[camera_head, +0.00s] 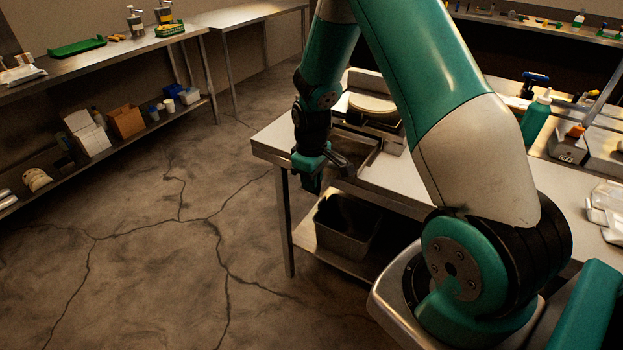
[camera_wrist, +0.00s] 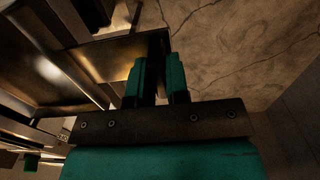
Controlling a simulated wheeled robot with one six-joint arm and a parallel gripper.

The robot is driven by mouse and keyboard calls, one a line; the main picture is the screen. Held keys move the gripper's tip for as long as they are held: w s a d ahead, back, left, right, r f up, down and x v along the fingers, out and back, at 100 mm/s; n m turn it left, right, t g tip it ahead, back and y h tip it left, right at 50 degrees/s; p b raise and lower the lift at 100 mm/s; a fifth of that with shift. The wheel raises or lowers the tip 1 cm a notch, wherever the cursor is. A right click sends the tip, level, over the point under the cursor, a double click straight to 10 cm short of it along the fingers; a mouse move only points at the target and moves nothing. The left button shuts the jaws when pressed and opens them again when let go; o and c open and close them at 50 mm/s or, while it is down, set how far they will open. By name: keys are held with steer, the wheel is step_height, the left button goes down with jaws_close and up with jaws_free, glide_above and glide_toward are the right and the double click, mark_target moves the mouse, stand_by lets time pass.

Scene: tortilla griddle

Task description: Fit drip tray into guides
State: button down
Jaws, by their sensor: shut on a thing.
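The griddle (camera_head: 372,108) stands on the steel worktable, with a round pale plate on top, partly behind my arm. My gripper (camera_head: 322,172) is at the table's front edge, in front of the griddle. In the wrist view its two teal fingers (camera_wrist: 157,80) are close together, shut on a dark edge of a metal tray. I take this for the drip tray (camera_wrist: 105,58); it stretches left from the fingers. In the head view a dark metal part of it (camera_head: 342,160) shows beside the gripper. Whether the tray touches the guides is hidden; I cannot make out the guides.
The worktable (camera_head: 270,142) has a lower shelf with a dark bin (camera_head: 345,225). A teal bottle (camera_head: 536,118) and several other items stand at the right. A bench (camera_head: 95,62) with goods runs along the left. The cracked floor between is clear.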

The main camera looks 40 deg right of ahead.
mark_target(327, 172)
steer(key=shift+w+d+p, duration=0.15)
steer(key=shift+w+d, duration=0.3)
steer(key=shift+d, duration=0.8)
steer(key=shift+w+d+p, duration=0.1)
steer(key=shift+w+d, duration=0.4)
steer(key=shift+d, duration=0.8)
steer(key=shift+w+d+p, duration=0.15)
steer(key=shift+w+d, duration=0.3)
steer(key=shift+d, duration=0.8)
stand_by(4.2)
